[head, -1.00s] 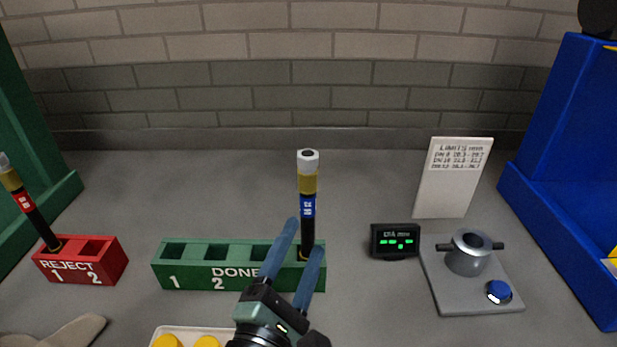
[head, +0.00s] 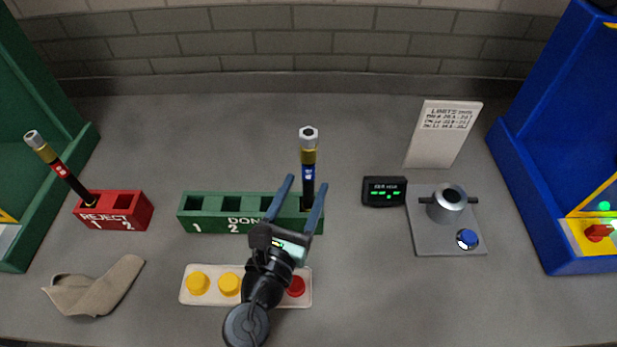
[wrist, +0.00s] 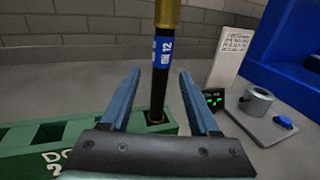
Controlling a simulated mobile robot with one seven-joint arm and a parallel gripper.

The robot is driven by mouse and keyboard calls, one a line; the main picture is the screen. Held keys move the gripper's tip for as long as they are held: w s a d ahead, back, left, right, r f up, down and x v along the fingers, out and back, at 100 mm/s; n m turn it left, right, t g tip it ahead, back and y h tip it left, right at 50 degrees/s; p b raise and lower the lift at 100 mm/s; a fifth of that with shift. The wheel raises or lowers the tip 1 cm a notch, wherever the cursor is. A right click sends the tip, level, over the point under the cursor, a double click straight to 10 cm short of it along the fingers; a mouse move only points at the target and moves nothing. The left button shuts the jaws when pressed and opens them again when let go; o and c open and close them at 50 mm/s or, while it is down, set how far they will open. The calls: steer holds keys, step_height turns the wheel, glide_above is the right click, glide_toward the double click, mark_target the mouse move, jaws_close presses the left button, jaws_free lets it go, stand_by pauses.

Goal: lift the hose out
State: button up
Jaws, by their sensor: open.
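A black hose (head: 307,187) with a blue label, a gold collar and a pale hex end stands upright in the rightmost slot of the green DONE rack (head: 265,226). In the wrist view the hose (wrist: 158,95) shows its label reading 12 and rises between the two blue fingers. My gripper (head: 306,186) is open, with a gap showing on both sides of the hose. Another hose (head: 70,180) with a red label leans in slot 1 of the red REJECT rack (head: 125,216).
A grey fixture (head: 446,205) with a blue button, a small display (head: 384,191) and a limits card (head: 443,135) stand to the right. A button panel (head: 214,298) and a tan cloth (head: 95,288) lie in front. A blue cabinet (head: 560,130) borders the right.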

steer(key=shift+r+p+x, duration=0.2)
steer(key=shift+p+x, duration=0.1)
steer(key=shift+x, duration=1.25)
steer(key=shift+r+p+x, duration=0.25)
steer(key=shift+x, duration=1.25)
jaws_close()
